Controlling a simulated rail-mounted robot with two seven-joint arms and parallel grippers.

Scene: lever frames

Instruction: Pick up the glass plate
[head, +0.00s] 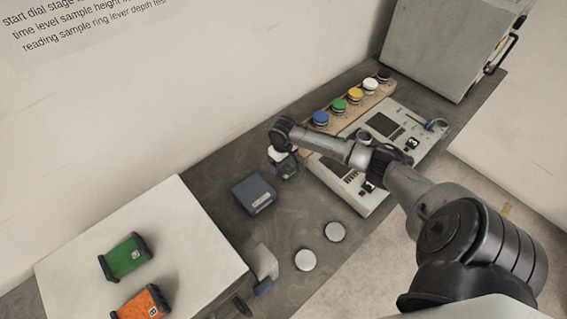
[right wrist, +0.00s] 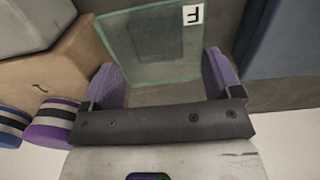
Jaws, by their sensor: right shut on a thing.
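The glass plate (right wrist: 155,45) is clear and greenish, with a white label marked F near its top right corner in the right wrist view. My right gripper (right wrist: 160,82) has its two purple-padded fingers at the left and right sides of the plate, and is shut on it. In the head view my right gripper (head: 284,162) is over the dark bench, just beyond the blue-grey box; the plate is hard to make out there. My left gripper is not in view.
A wooden rack (head: 378,95) with several coloured-lid jars stands behind a grey instrument panel (head: 405,130). The blue-grey box (head: 254,194) is close to the right gripper. Two pale discs (head: 320,246) lie near the front edge. Green (head: 125,258) and orange (head: 143,304) holders sit on a white block.

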